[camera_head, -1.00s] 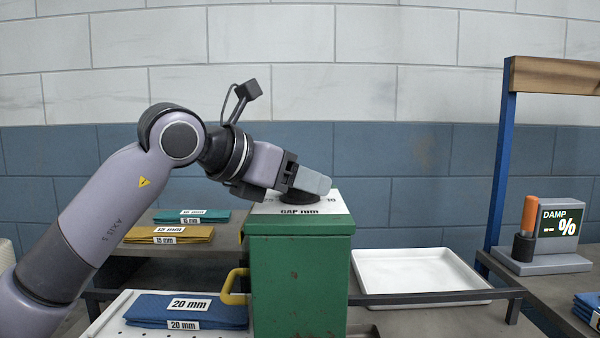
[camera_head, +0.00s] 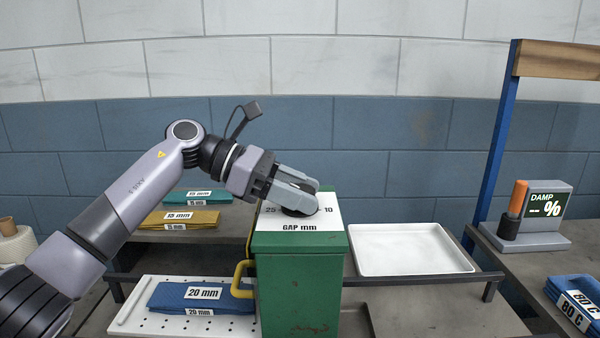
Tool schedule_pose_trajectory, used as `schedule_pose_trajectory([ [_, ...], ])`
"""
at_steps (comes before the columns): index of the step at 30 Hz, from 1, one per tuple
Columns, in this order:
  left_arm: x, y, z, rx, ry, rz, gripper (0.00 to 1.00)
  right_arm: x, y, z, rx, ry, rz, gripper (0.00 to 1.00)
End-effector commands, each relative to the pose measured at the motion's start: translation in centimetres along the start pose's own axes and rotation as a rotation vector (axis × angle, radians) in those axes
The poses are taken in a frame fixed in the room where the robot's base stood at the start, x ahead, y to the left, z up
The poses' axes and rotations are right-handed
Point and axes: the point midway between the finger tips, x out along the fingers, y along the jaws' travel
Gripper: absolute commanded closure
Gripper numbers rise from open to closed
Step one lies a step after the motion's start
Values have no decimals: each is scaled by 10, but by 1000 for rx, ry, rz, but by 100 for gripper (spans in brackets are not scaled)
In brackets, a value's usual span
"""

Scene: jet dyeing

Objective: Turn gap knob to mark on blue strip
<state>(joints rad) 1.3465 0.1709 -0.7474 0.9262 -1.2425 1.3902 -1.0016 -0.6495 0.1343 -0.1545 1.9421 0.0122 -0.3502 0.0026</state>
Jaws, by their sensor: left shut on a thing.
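The gap knob (camera_head: 300,211) is a dark round knob on the white top plate of a green box (camera_head: 300,285). The plate reads "GAP mm", with 25 at the left and 10 at the right; the marks behind the knob are hidden. My left gripper (camera_head: 304,197) comes down from the left and is shut on the knob, its grey fingers covering most of it. The blue strip (camera_head: 235,299), folded and labelled 20 mm, lies on a white perforated tray (camera_head: 135,315) left of the box. My right gripper is out of view.
Yellow (camera_head: 180,220) and teal (camera_head: 198,197) folded strips lie behind at left. A yellow handle (camera_head: 240,280) sticks out of the box's left side. An empty white tray (camera_head: 412,262) is at right, then a DAMP meter (camera_head: 545,205) and a blue post (camera_head: 497,140).

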Motion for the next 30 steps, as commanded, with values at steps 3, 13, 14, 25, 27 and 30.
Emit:
schedule_pose_trajectory([
  [3, -2, 1, 5, 20, -1, -44, 76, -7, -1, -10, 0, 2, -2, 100],
  [13, -2, 0, 3, 59, 1, -131, 76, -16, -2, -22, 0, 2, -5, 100],
  [14, -2, 0, 3, 63, 1, -136, 76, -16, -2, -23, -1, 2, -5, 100],
  [25, -1, 0, 1, 75, 2, -164, 76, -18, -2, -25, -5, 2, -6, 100],
  [27, -1, 0, 1, 76, 2, -164, 76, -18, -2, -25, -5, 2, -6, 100],
  [30, -1, 0, 1, 76, 2, -164, 76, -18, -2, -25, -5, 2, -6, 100],
])
